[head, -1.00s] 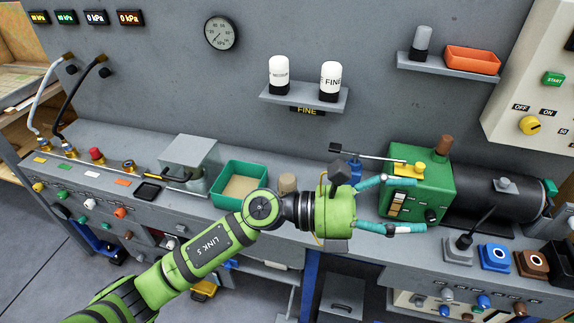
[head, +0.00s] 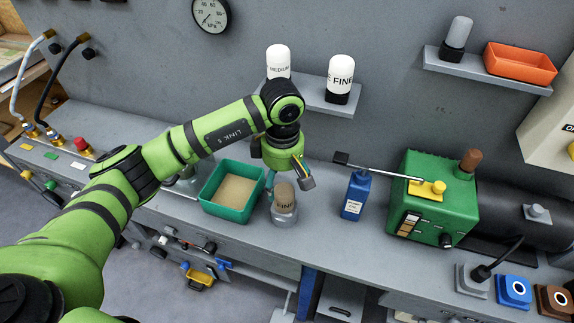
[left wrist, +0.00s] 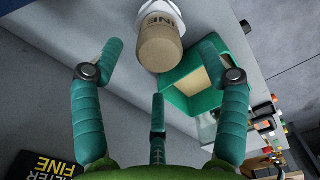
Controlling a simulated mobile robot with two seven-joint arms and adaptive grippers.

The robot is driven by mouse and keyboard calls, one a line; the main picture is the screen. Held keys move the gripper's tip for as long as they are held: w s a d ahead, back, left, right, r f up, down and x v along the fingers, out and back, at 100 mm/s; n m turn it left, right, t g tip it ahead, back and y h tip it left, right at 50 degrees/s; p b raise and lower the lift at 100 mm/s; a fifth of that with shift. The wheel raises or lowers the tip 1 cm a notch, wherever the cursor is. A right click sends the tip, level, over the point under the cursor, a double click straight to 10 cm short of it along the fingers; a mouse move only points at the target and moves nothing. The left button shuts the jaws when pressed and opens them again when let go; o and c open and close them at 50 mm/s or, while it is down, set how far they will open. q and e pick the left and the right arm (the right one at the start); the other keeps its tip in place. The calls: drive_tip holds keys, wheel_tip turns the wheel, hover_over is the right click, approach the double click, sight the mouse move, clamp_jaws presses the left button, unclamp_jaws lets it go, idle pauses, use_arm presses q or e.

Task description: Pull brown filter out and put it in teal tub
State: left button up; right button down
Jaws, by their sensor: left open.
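The brown filter (head: 284,195), a tan cylinder marked FINE, stands upright in a pale grey holder (head: 284,217) on the bench. It also shows at the top middle of the left wrist view (left wrist: 160,48). The teal tub (head: 224,213) stands just left of the filter, with a flat tan area inside. In the left wrist view the tub (left wrist: 181,76) is beyond the filter. My left gripper (head: 286,180) is open above and around the filter's top. Its fingers are spread either side of the filter, with visible gaps. My right gripper is not in view.
A blue bottle (head: 355,195) stands right of the filter. A green machine (head: 436,211) with a long lever is farther right. A wall shelf (head: 335,102) with two white-topped filters is close behind my arm. Bench top between filter and bottle is clear.

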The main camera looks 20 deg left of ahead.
sight(283, 190)
use_arm(q)
drive_tip(key=f, duration=0.2)
drive_tip(key=f+p, duration=0.1)
drive_tip(key=f, duration=0.1)
drive_tip(key=shift+s, duration=0.2)
drive_tip(key=shift+w+f, duration=0.1)
drive_tip(key=shift+f, duration=0.85)
drive_tip(key=c, duration=1.2)
drive_tip(key=shift+c, duration=0.2)
drive_tip(key=o, duration=0.4)
drive_tip(key=c, duration=0.5)
drive_tip(key=shift+r, duration=0.1)
drive_tip(key=shift+c, duration=0.2)
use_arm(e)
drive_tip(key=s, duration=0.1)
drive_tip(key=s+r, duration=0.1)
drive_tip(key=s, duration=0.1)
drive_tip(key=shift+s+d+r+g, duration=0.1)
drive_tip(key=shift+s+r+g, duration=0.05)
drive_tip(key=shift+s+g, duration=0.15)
use_arm(q)
drive_tip(key=shift+r, duration=0.1)
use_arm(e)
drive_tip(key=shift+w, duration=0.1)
